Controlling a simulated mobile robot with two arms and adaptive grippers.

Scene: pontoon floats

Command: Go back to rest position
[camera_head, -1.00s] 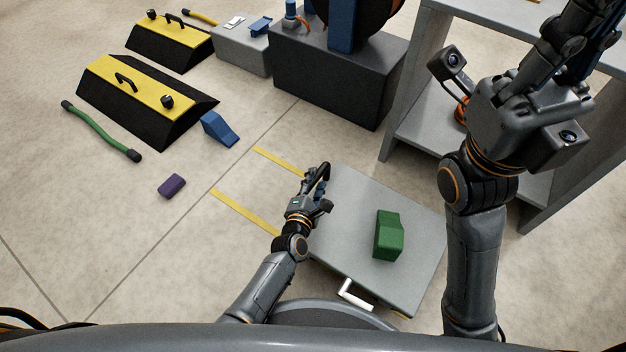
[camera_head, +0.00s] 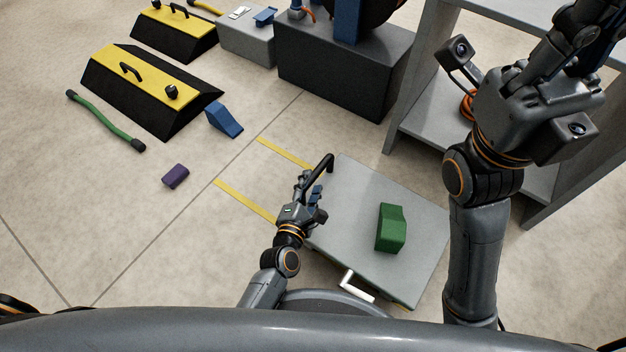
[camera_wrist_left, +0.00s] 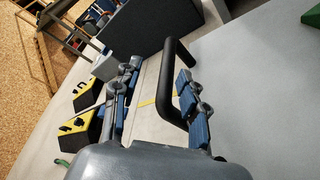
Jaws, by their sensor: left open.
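A grey flat-topped platform (camera_head: 350,225) lies on the floor in front of me, with a black bar handle (camera_head: 329,165) at its far left edge. My left gripper (camera_head: 316,193) is open and empty just on the near side of this handle. In the left wrist view the blue-padded fingers of my left gripper (camera_wrist_left: 156,80) stand apart, with the black handle (camera_wrist_left: 173,75) between them, close to the right finger. Whether they touch is unclear. My right gripper (camera_head: 585,45) is raised at the upper right; its fingers are partly cut off by the frame.
A green block (camera_head: 391,228) sits on the platform, and a white handle (camera_head: 357,286) is at its near edge. A grey shelf (camera_head: 420,135) stands behind my right arm. Black-and-yellow wedges (camera_head: 150,90), a blue wedge (camera_head: 224,120) and a purple block (camera_head: 175,176) lie left on open floor.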

